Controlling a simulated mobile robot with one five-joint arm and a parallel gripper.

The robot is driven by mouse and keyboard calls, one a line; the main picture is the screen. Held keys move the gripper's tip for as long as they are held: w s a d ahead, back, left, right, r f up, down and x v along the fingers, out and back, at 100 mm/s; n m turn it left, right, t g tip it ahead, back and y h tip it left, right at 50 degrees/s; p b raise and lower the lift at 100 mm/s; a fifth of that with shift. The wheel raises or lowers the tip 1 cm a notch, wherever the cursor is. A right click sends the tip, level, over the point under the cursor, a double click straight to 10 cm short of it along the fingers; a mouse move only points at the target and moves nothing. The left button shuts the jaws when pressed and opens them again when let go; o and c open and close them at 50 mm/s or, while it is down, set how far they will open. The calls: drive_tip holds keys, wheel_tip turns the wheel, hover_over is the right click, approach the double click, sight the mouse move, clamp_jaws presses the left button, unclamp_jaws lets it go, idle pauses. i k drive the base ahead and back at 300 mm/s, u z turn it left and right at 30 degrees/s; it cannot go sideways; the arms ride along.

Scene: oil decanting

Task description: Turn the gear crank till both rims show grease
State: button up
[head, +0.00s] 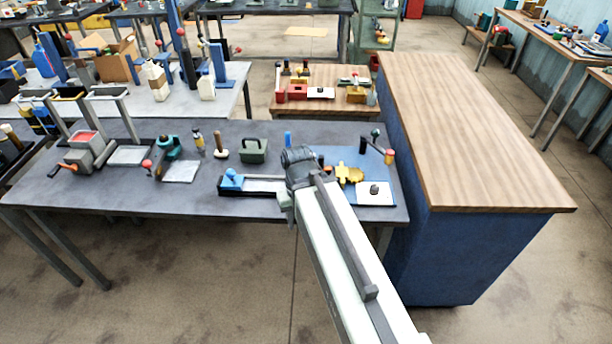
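A yellow gear (349,174) stands at the right end of the dark grey table, partly hidden by my arm. A dark crank (377,148) with an orange-red grip (389,157) is just right of and behind it. Both are by a blue plate (385,185). The gear rims are too small to show whether grease is on them. My gripper (292,160) is over the table, left of the gear and apart from the crank in the picture. Its fingers are not clear, so its opening cannot be told.
A pale block with a black knob (375,189) sits on the plate's front. A blue-handled tool on a black tray (235,181) lies left of my arm. A green box (254,150) stands farther back. A wood-topped blue counter (470,140) borders the table's right side.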

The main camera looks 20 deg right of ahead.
sight(330, 170)
drive_tip(key=u, duration=0.8)
drive_tip(key=k, duration=1.05)
drive_tip(key=u, duration=0.6)
drive_tip(key=i, duration=1.05)
drive_tip(key=z, duration=0.75)
drive_tip(key=i, duration=1.4)
drive_tip(key=z, duration=0.1)
